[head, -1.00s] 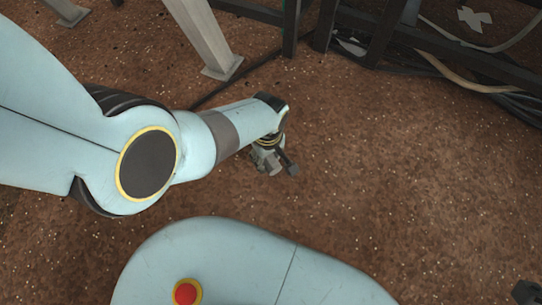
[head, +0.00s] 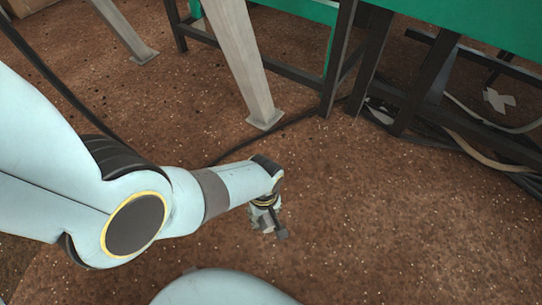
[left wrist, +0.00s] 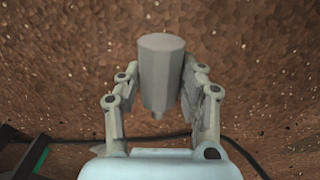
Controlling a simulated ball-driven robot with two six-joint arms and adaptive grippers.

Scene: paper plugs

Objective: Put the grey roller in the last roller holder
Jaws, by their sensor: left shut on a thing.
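My left gripper (head: 266,220) hangs above the brown speckled floor at the end of my left arm. In the left wrist view, its two jointed fingers are shut on the grey roller (left wrist: 161,75), one on each side. The roller is a plain grey cylinder with a small stub at its lower end in that picture. In the head view the roller is too small to tell apart from the fingers. I see no roller holder in either view. My right gripper is not in view.
A green-topped bench with a dark metal frame (head: 374,62) stands at the upper right. A pale slanted leg (head: 246,70) stands on the floor left of it. Cables (head: 470,150) lie under the bench. The floor at the lower right (head: 420,240) is clear.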

